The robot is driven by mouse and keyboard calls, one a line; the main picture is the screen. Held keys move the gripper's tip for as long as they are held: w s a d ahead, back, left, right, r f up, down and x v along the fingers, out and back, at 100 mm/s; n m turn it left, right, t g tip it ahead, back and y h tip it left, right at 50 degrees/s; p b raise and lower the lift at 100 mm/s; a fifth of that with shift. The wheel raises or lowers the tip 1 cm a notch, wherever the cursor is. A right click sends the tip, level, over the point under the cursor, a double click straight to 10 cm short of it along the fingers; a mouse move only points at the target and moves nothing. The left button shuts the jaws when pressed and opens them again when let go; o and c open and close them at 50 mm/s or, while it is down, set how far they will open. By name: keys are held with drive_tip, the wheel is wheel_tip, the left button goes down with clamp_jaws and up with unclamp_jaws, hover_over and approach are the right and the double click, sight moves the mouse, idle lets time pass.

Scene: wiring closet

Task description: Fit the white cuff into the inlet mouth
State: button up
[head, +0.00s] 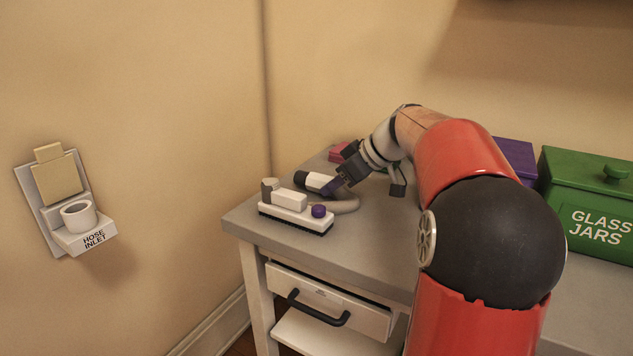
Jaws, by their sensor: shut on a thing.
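The hose inlet (60,205) is on the wall at the left, with a white ring-shaped inlet mouth (78,214) facing up above the label "HOSE INLET". A tan flap (57,178) stands raised behind the mouth. The white cuff (316,181) has a dark end and sits over the grey table, above and behind the white brush head. The exact contact at the fingers is too small to see clearly.
A white brush head (296,211) with a purple knob lies near the table's (256,228) left edge. A pink object (338,153) lies behind my gripper. A green "GLASS JARS" box (590,200) and a purple box (514,158) stand right. A drawer (330,300) sits below.

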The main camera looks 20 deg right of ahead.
drive_tip(key=shift+r, duration=0.15)
drive_tip(key=shift+r+p, duration=0.3)
drive_tip(key=shift+r, duration=0.2)
drive_tip(key=shift+r, duration=0.1)
wheel_tip(320, 180, up, 6)
drive_tip(key=p, duration=0.4)
drive_tip(key=shift+r, duration=0.25)
